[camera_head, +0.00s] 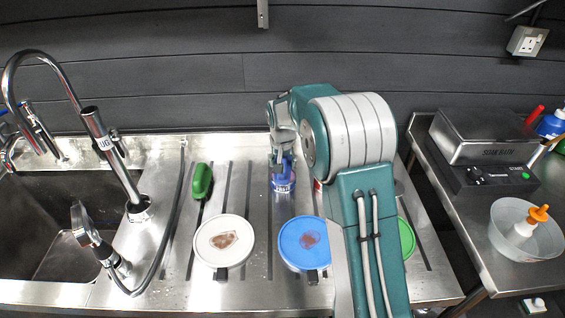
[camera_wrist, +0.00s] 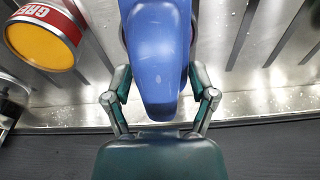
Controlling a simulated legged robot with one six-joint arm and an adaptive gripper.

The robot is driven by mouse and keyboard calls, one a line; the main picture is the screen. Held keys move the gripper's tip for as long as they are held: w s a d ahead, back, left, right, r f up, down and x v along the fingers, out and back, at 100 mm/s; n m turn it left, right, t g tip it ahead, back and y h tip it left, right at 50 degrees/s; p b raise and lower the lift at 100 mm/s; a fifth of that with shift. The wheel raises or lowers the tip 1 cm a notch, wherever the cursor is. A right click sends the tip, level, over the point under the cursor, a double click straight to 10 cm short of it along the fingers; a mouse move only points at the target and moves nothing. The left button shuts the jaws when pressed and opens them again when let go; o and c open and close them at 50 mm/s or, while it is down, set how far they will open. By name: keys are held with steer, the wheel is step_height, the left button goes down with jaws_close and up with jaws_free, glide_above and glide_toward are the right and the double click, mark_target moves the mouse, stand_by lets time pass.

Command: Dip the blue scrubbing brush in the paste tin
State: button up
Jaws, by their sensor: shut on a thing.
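My gripper (camera_head: 281,158) is shut on the blue scrubbing brush (camera_head: 284,182), over the ribbed steel drainer behind the plates. In the wrist view the brush's blue body (camera_wrist: 157,55) fills the space between my fingers; its bristles are hidden there. Whether the brush touches the drainer I cannot tell. The paste tin (camera_wrist: 42,35) is at the upper left of the wrist view, apart from the brush, with a red lettered label and a round yellow-orange top. In the head view only a sliver of red (camera_head: 318,187), probably the tin, shows beside my arm, just right of the brush.
A white plate (camera_head: 203,262) and a blue plate (camera_head: 288,263), both with brown stains, lie in front. A green plate (camera_head: 408,238) is partly hidden by my arm. A green brush (camera_head: 202,180) lies left. The sink and tall tap (camera_head: 95,130) are far left.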

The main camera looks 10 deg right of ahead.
steer(key=shift+f, duration=0.1)
steer(key=shift+r, duration=3.55)
